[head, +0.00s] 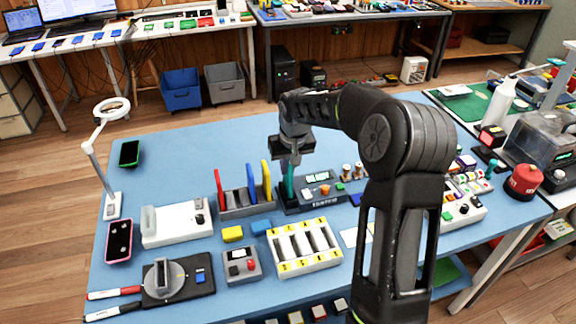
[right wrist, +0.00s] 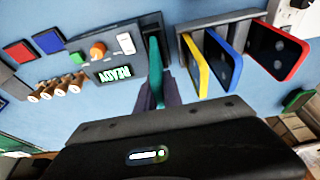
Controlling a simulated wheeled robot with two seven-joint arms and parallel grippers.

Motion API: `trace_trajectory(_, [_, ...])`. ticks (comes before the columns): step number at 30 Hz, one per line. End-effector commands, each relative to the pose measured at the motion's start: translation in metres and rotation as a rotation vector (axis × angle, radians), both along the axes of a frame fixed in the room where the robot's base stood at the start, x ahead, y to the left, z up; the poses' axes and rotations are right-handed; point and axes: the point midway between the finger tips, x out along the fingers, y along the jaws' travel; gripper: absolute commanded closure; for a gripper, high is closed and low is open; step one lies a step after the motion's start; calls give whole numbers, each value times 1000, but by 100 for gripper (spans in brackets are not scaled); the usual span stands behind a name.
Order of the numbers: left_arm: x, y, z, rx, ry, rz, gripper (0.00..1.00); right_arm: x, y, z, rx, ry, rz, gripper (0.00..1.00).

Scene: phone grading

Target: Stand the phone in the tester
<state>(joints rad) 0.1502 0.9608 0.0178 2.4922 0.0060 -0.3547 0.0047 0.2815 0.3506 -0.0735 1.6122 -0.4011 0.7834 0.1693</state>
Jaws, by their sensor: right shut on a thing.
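The tester (head: 318,201) is a dark box with a lit green display, an orange knob and a slot at its left end. It also shows in the right wrist view (right wrist: 111,49). My right gripper (head: 293,160) is shut on a teal phone (head: 289,184), held upright on edge at the slot. In the right wrist view the phone (right wrist: 157,72) lines up with the slot, its lower end at or in it; how deep it sits I cannot tell. The gripper fingers partly cover the phone. My left gripper is not in view.
Left of the tester, a grey rack (head: 235,211) holds red (head: 220,188), blue (head: 251,184) and yellow (head: 266,180) phones close by. Small brown pegs (head: 346,171) stand right of the tester. In front lies a white tray with yellow ends (head: 306,265). Blue tabletop is clear behind the rack.

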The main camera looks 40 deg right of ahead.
Motion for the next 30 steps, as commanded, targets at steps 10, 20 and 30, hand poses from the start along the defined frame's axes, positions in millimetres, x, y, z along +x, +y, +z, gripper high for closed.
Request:
trace_trajectory(10, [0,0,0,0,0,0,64,0,0,0,0,-1,0,100])
trace_trajectory(20, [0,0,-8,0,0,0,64,0,0,-9,0,-1,0,100])
trace_trajectory(30, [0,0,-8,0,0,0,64,0,0,-9,0,-1,0,100])
